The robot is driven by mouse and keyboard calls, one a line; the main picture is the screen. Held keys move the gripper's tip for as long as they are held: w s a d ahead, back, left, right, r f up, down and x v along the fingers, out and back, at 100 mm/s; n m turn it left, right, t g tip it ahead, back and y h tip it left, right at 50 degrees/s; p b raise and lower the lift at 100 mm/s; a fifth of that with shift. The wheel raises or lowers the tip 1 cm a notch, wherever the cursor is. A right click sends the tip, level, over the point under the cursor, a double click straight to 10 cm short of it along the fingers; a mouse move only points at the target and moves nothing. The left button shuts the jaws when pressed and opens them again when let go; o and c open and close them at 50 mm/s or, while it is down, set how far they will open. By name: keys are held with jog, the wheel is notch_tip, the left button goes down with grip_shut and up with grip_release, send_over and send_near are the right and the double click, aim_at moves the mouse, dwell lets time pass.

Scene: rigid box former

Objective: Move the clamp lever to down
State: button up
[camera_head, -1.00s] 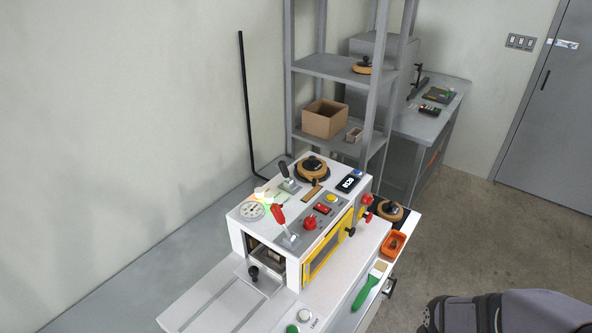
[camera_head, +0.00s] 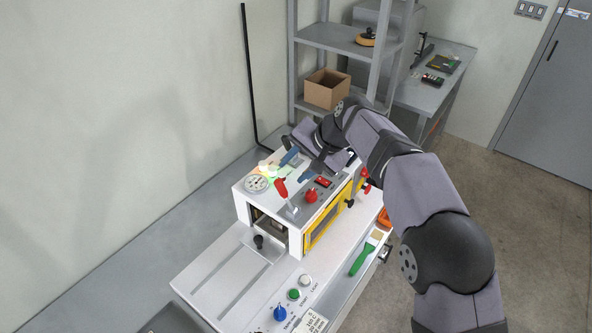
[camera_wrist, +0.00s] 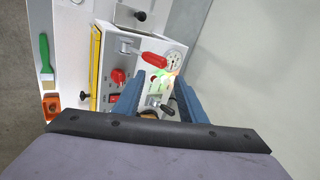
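The white machine (camera_head: 243,208) carries two levers on its top. One has a red handle (camera_head: 281,188) and stands tilted; it also shows in the wrist view (camera_wrist: 152,59). The other has a black handle (camera_wrist: 170,107) on a grey base plate; in the head view my arm hides most of it. I cannot tell from labels which is the clamp lever. My gripper (camera_head: 297,167) is open over the machine's top, its blue fingers apart. In the wrist view, my gripper (camera_wrist: 158,80) has the black handle between its fingers in the picture; contact is not visible.
A red knob (camera_head: 311,195) and a red switch (camera_head: 323,182) lie close to the fingers. A white round dial (camera_head: 257,184) is at the top's left corner. A yellow-framed window (camera_head: 322,232) covers the side. A green brush (camera_head: 361,260) lies on the lower ledge.

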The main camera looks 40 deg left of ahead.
jog(key=shift+s+d+f+m, duration=0.15)
jog(key=shift+s+f+m, duration=0.15)
jog(key=shift+m, duration=0.5)
